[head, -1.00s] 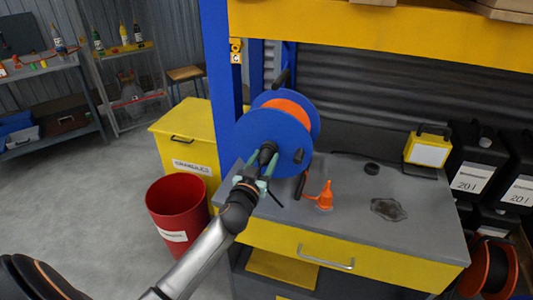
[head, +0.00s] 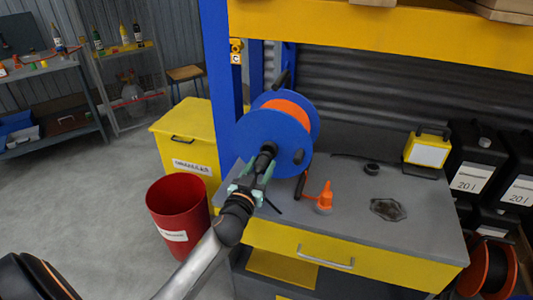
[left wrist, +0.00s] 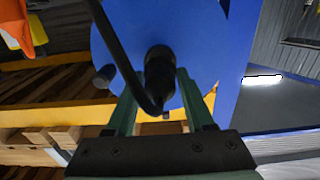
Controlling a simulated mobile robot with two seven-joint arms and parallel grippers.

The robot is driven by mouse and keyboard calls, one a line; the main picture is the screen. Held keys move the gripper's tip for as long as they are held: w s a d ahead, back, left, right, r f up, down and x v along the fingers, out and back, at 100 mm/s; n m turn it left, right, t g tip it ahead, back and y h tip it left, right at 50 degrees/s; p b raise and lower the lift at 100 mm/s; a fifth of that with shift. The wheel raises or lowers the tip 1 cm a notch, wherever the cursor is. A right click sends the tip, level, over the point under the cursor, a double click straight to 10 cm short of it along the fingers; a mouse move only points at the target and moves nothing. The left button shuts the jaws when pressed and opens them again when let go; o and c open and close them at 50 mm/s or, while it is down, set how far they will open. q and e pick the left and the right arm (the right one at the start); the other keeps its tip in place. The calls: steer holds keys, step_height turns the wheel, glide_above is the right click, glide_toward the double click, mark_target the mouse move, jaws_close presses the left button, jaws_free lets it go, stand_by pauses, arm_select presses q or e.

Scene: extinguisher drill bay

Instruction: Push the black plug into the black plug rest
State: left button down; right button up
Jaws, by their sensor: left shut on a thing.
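The black plug (head: 266,158) is in the jaws of my left gripper (head: 259,167), in front of the blue disc of the cable reel (head: 272,128). In the left wrist view the plug (left wrist: 160,75) points at the blue disc (left wrist: 205,40), and its black cable (left wrist: 113,45) bends around in front of it. My left gripper (left wrist: 163,102) is shut on the plug. The far end of the plug appears at or very near the disc; I cannot tell how deep it sits. The black plug rest is not clearly visible, perhaps hidden behind the plug. My right gripper is not in view.
The reel stands on the grey bench (head: 345,225) beside a blue post (head: 216,60). A red bin (head: 178,208) stands on the floor at left.

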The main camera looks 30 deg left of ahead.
mark_target(259, 170)
arm_select(q)
steer(key=shift+v, duration=1.55)
